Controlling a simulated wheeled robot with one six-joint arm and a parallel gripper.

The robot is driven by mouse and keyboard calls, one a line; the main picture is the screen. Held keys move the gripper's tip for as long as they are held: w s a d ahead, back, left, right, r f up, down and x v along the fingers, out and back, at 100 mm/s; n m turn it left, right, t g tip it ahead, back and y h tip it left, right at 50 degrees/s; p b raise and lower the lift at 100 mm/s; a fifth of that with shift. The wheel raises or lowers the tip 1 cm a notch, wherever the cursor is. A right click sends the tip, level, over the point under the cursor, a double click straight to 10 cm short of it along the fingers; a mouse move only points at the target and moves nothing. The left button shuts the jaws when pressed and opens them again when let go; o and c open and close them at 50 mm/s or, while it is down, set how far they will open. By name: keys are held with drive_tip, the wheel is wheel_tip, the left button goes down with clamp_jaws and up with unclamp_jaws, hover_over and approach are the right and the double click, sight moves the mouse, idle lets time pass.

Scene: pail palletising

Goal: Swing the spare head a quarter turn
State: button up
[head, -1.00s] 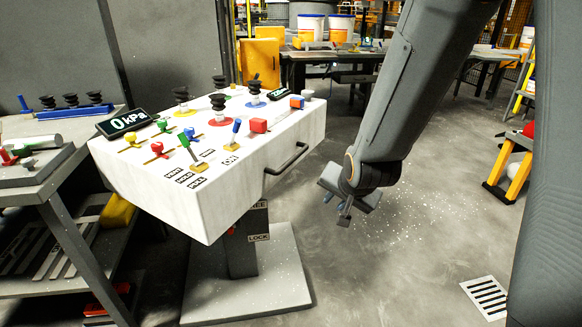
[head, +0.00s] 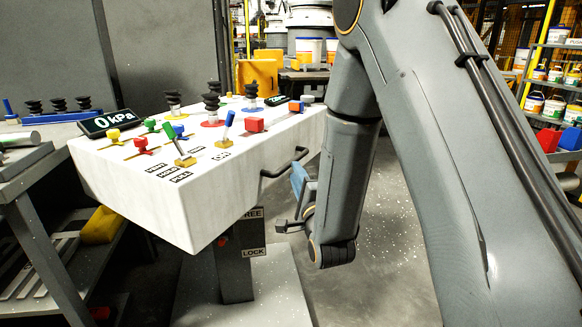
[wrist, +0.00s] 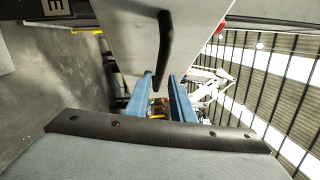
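The spare head is a white box (head: 220,210) on a dark post (head: 236,268), with black suction cups and coloured levers on top. A dark bar handle (head: 284,167) sticks out from its right-hand face. My gripper (head: 290,203) is just below and right of the handle, apart from it as far as I can see. In the wrist view the handle (wrist: 165,45) hangs ahead, its lower end lined up with the gap between the blue finger pads (wrist: 160,85). The fingers are open and empty. The post carries FREE and LOCK labels; the red pointer's setting is unclear.
A grey bench (head: 30,185) stands close on the left of the head. A floor plate (head: 250,300) lies under the post. Tables with pails (head: 308,48) are behind, and shelves (head: 560,90) stand at right. Bare floor lies right of the post.

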drive_tip(key=x, duration=0.6)
drive_tip(key=shift+w, duration=0.3)
clamp_jaws()
